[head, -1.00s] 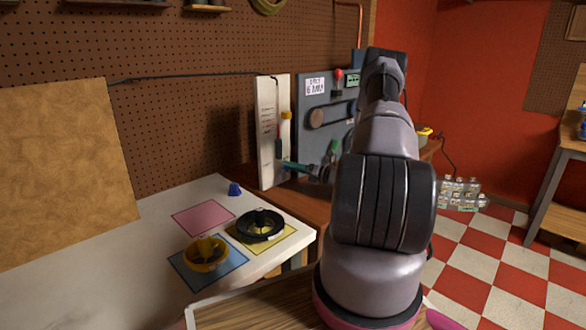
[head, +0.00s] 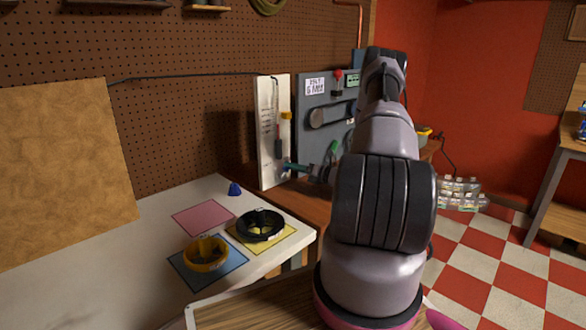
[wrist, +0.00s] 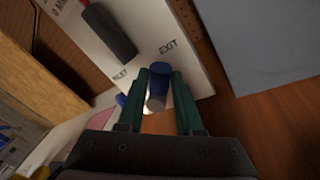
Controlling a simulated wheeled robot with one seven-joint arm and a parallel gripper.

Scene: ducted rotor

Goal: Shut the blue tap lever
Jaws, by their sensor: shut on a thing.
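The blue tap lever (wrist: 160,84) shows in the wrist view as a blue piece between my fingers, beside the "EXIT" print on a white board (wrist: 188,52). A pale round metal end (wrist: 155,104) sits just below it. My gripper (wrist: 162,98) has teal fingers, one on each side of the lever, and is shut on it. In the head view my gripper (head: 292,167) reaches the lower right edge of the white board (head: 267,130); the lever cannot be made out there. The exact angle of the lever is hard to tell.
A dark grey handle (wrist: 110,33) is on the same board near my fingers. A grey panel (head: 312,120) stands right of it. On the white table lie a black ring (head: 260,225), a yellow ring (head: 206,253) and a small blue piece (head: 235,188).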

